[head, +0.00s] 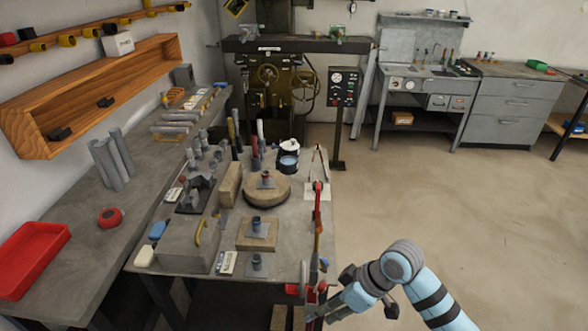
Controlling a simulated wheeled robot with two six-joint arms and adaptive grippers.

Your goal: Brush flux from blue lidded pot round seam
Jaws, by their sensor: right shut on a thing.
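A dark pot with a blue band (288,164) stands at the back of the bench, with a pale lid-like piece behind it. A round tan block (251,196) carries a metal plate with a short upright tube (267,181); the seam at its foot is too small to make out. My right gripper (312,293) is at the bench's front right corner, well in front of the pot and round block. It is shut on a slim upright tool (317,232) with red and orange parts; its tip is unclear. My left gripper is not in view.
Two more plates with tubes stand nearer, one on a square tan block (243,235), one at the bench front (257,265). A grey box with a yellow handle (187,246) is left of them. Bottles and tools crowd the back. Open floor (450,200) lies right.

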